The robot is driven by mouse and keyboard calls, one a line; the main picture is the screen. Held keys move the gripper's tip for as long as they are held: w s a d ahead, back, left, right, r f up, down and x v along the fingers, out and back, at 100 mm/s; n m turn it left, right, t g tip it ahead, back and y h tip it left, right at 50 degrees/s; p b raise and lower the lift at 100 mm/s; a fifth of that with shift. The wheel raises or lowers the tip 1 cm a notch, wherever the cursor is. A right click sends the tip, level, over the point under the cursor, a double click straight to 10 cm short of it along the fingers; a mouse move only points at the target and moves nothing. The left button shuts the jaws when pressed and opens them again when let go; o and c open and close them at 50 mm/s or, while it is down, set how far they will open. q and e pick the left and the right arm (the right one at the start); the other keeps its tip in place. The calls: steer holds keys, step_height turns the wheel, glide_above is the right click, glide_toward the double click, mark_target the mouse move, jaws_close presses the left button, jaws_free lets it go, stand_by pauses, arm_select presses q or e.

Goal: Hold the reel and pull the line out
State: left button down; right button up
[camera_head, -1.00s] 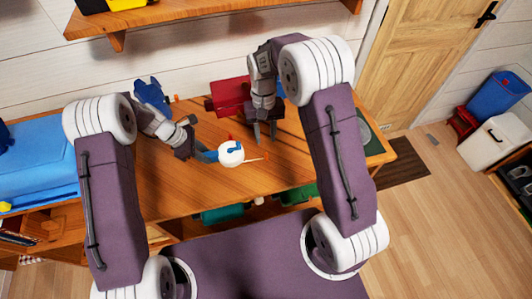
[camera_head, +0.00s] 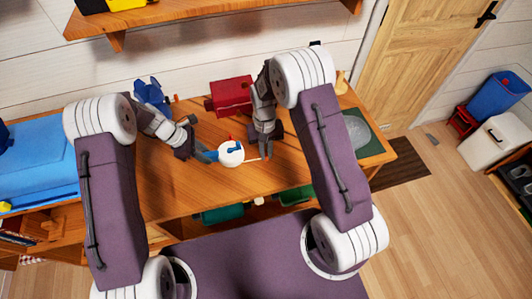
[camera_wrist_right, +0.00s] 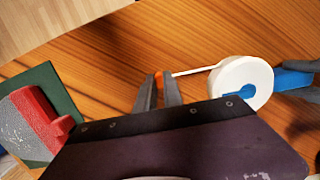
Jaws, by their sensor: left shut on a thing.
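The white round reel (camera_head: 231,154) has a blue handle (camera_head: 208,156) and sits over the desk. My left gripper (camera_head: 205,154) is shut on the blue handle, which also shows in the right wrist view (camera_wrist_right: 292,80). A thin white line (camera_wrist_right: 195,70) runs from the reel (camera_wrist_right: 243,82) to a small orange tab (camera_wrist_right: 158,80). My right gripper (camera_head: 266,154) is low at the tab. In the right wrist view its two fingertips (camera_wrist_right: 158,88) stand on either side of the tab. I cannot tell whether they press on it.
The wooden desk (camera_head: 180,200) has free room in front of the reel. A red box (camera_head: 231,95) stands behind, and a dark green mat (camera_head: 368,140) lies at the right end. A blue case (camera_head: 40,160) is at the left, and a shelf (camera_head: 200,18) hangs above.

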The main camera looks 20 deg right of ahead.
jaws_close()
steer(key=shift+s+d, duration=0.15)
steer(key=shift+d, duration=1.7)
steer(key=o, duration=0.7)
jaws_free()
steer(key=shift+a+r, duration=0.1)
steer(key=r, duration=0.4)
steer(key=w+r, duration=0.1)
steer(key=shift+r, duration=0.4)
